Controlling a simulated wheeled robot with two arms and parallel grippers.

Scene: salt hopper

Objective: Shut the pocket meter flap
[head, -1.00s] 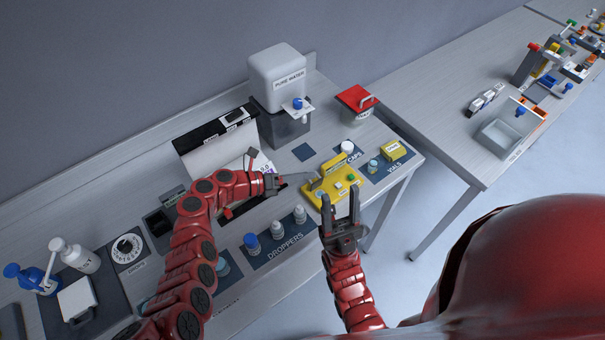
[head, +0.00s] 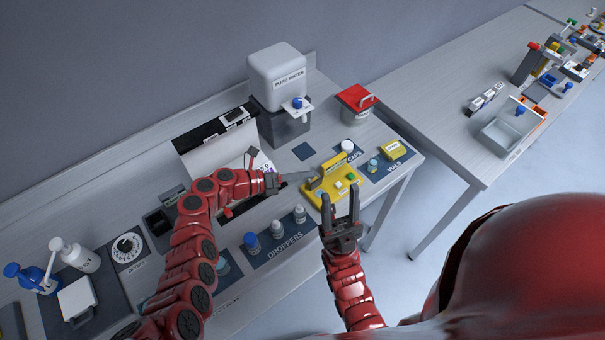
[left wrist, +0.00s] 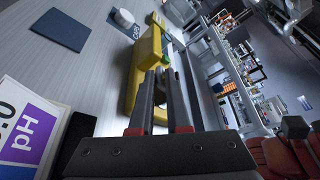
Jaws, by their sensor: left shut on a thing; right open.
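The yellow pocket meter (head: 339,203) lies near the table's front edge, with a green button and small pale parts on its top. Its yellow flap (head: 334,162) stands raised along the back side. My left gripper (head: 314,182) reaches in from the left, and its fingers are shut on the flap. In the left wrist view the fingertips (left wrist: 163,74) meet the yellow flap (left wrist: 146,50) and hide part of it and the meter behind. My right gripper (head: 340,207) is open and empty, in front of the meter's near edge.
Dropper bottles (head: 275,229) stand left of the meter. A caps and vials mat (head: 375,171) lies to its right. Behind are a pure water tank (head: 277,75) and a red-lidded container (head: 356,98). A white pH chart (left wrist: 25,125) stands close to my left wrist.

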